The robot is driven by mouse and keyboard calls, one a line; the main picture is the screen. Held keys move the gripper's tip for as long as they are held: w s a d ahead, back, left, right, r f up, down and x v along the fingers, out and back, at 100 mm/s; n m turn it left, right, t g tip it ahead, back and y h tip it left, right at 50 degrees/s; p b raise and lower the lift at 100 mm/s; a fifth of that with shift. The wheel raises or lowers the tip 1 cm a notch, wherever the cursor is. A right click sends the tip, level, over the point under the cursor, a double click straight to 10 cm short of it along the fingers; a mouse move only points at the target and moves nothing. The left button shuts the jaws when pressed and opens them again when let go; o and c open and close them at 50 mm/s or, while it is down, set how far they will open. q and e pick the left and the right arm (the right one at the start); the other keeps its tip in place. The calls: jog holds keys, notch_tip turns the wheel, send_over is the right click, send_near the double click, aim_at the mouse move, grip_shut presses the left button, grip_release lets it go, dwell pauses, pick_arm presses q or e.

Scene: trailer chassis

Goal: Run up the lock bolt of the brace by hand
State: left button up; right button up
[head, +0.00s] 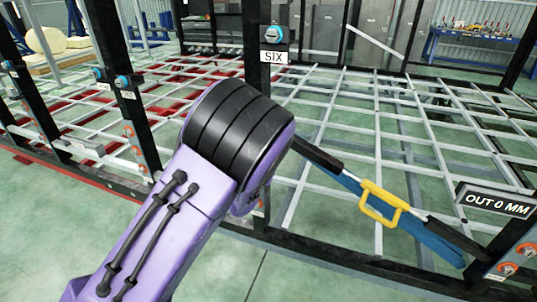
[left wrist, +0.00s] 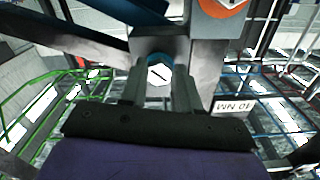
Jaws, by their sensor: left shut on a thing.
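The brace is a bar with a yellow handle (head: 383,203), running down from behind my left arm to the post at the lower right. In the left wrist view a bolt with a pale hex head (left wrist: 159,75) and a dark line across its face sits in a blue collar (left wrist: 155,58). My left gripper (left wrist: 160,92) is shut on this bolt head, one finger on each side. In the head view my purple arm hides the gripper and bolt. My right gripper is in neither view.
A sign reading "OUT 0 MM" (head: 497,201) stands by the right post, above orange-ringed bolts (head: 517,260). A black post with a "SIX" label (head: 274,57) rises behind my arm. The grey lattice frame (head: 430,130) fills the back. Green floor is clear at lower left.

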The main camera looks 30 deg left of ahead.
pick_arm(q)
jog(key=shift+s+f+m, duration=0.1)
jog(key=shift+f+m, duration=0.15)
jog(key=shift+m, duration=0.75)
jog(key=o, duration=1.1)
jog(key=shift+r, duration=0.1)
jog(key=shift+c, duration=0.2)
jog(key=shift+s+r, duration=0.1)
jog(key=shift+r, duration=0.05)
